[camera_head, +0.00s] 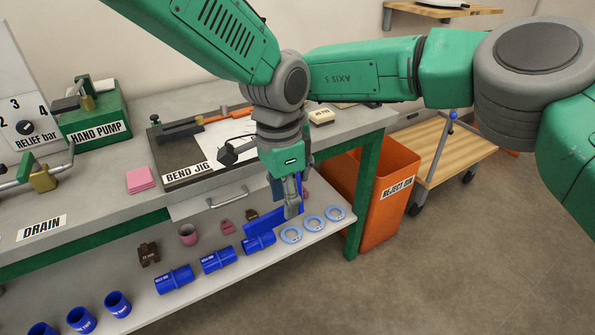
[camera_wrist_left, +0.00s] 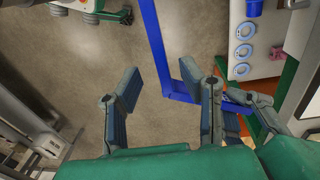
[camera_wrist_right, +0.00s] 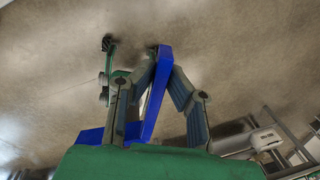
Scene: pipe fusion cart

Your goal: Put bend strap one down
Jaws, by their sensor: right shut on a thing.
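The bend strap is a long blue bar with a bent end; in the head view part of it (camera_head: 262,229) shows above the lower shelf, beside the grippers. In the left wrist view its bend (camera_wrist_left: 183,88) lies at the right finger of my open left gripper (camera_wrist_left: 160,82); I cannot tell if they touch. My right gripper (camera_wrist_right: 150,85) is shut on the strap (camera_wrist_right: 153,100), which runs between its fingers in the right wrist view. In the head view my left gripper (camera_head: 286,196) hangs at the bench front and largely hides the right one.
The bench carries the bend jig (camera_head: 180,160), a hand pump (camera_head: 95,115) and pink pads (camera_head: 140,180). The lower shelf (camera_head: 215,285) holds blue couplers (camera_head: 218,260), light blue rings (camera_head: 313,223) and small pink parts. An orange reject bin (camera_head: 385,185) and a wooden cart (camera_head: 445,160) stand right.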

